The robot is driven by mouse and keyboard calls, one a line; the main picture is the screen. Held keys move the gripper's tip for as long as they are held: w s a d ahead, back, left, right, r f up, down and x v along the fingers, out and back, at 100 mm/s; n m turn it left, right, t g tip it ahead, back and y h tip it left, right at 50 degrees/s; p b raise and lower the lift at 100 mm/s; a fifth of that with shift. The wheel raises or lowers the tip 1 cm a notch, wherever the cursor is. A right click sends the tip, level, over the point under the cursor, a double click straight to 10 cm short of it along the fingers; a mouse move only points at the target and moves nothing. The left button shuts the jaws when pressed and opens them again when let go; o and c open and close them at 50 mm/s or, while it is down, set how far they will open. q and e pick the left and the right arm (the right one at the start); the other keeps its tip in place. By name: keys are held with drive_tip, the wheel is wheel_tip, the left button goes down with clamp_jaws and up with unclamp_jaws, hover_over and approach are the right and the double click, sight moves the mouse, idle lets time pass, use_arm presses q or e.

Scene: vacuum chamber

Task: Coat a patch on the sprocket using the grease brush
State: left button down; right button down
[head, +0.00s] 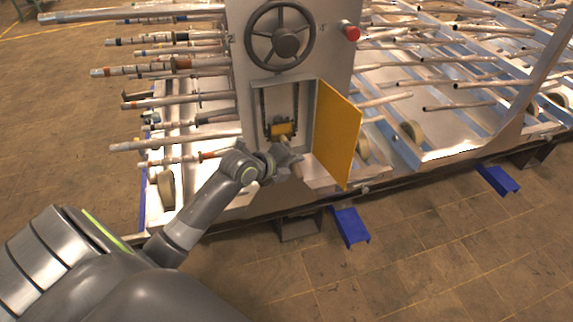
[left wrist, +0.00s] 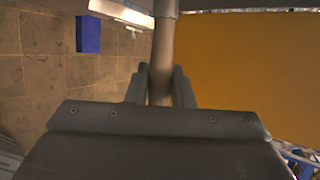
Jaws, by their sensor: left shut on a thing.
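My left gripper (head: 287,157) is in front of the open recess in the grey panel, at its lower edge. It is shut on a brownish rod, which I take to be the handle of the grease brush (left wrist: 163,45); in the left wrist view the rod stands between both fingers (left wrist: 161,85) and runs up out of the gripper. The brush's head cannot be made out. In the recess, dark chain-like strands hang on both sides of a yellow block (head: 283,129). I cannot make out the sprocket for certain. My right gripper is not in view.
A yellow door (head: 337,134) stands open on the recess's right side, close to my left gripper. A black handwheel (head: 280,37) and a red button (head: 351,33) are above. Metal tubes (head: 160,69) stick out at the left. Blue floor pieces (head: 350,227) lie below.

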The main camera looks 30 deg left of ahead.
use_arm(q)
drive_tip(key=s+a+b, duration=0.1)
drive_tip(key=s+a, duration=0.1)
drive_tip(key=shift+s+a, duration=0.3)
drive_tip(key=shift+s, duration=0.05)
idle(1.4)
drive_tip(key=s+d, duration=0.4)
drive_tip(key=shift+d+p, duration=0.35)
idle(0.4)
drive_tip(key=shift+s+d, duration=0.95)
drive_tip(key=shift+d, duration=0.25)
